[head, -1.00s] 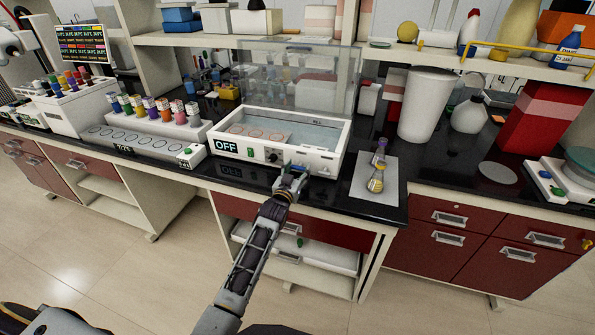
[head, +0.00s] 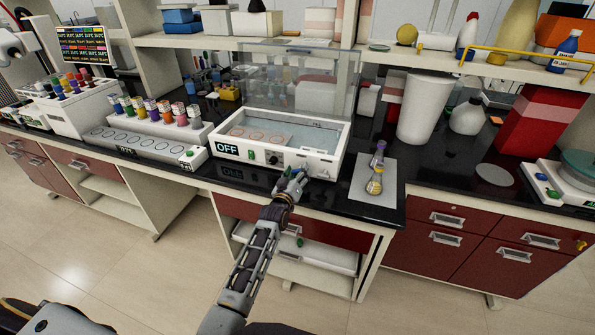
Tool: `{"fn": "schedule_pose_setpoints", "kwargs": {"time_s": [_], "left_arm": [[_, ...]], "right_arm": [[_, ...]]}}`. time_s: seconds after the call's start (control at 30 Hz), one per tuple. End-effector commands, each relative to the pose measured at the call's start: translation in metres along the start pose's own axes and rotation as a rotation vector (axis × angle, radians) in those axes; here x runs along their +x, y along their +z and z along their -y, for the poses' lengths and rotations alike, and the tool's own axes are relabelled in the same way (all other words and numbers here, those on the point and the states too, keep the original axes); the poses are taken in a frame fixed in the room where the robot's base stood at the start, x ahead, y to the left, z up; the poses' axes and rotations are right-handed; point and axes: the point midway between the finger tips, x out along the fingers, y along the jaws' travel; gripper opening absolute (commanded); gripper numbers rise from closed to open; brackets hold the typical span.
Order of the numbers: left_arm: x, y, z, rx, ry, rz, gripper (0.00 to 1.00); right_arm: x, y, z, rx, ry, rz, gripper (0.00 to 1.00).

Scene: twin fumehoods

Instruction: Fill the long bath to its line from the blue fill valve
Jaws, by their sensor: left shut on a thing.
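The long bath (head: 232,128) is a white rectangular tank on the black bench. Pale blue clear water shows inside it, with rings at its left end. A small fill mark shows on the far inner wall, too small to compare with the water level. Its front panel has an "OFF" display (head: 228,149), a green switch and a dark knob. My left gripper (head: 292,180) is at the right part of this front, shut on the blue fill valve, which the fingers mostly hide. My right gripper is not in view.
A flask with yellow liquid (head: 376,172) stands on a pale mat right of the bath. A rack of coloured-cap bottles (head: 150,135) stands to the left. A clear shield (head: 295,85) rises behind the bath. Shelves hang above.

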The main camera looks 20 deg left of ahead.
Motion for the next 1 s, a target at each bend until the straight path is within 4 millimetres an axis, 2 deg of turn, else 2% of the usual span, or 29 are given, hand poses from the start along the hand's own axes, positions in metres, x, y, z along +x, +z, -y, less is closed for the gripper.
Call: {"fn": "schedule_pose_setpoints", "kwargs": {"time_s": [0.17, 0.4, 0.63, 0.97, 1.0], "left_arm": [[0.0, 0.0, 0.0, -0.141, -0.001, 0.002, 0.32], [0.0, 0.0, 0.001, -0.269, -0.001, 0.002, 0.32], [0.0, 0.001, 0.001, -0.315, -0.001, 0.001, 0.32], [0.0, 0.001, 0.001, -0.317, -0.001, 0.001, 0.32], [0.0, 0.001, 0.001, -0.317, -0.001, 0.001, 0.58]], "right_arm": [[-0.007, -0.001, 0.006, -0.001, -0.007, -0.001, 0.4], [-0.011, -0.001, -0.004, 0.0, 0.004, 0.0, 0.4], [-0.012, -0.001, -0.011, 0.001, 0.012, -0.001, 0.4], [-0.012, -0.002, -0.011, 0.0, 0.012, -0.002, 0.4], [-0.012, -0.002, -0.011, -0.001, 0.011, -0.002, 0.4]]}}
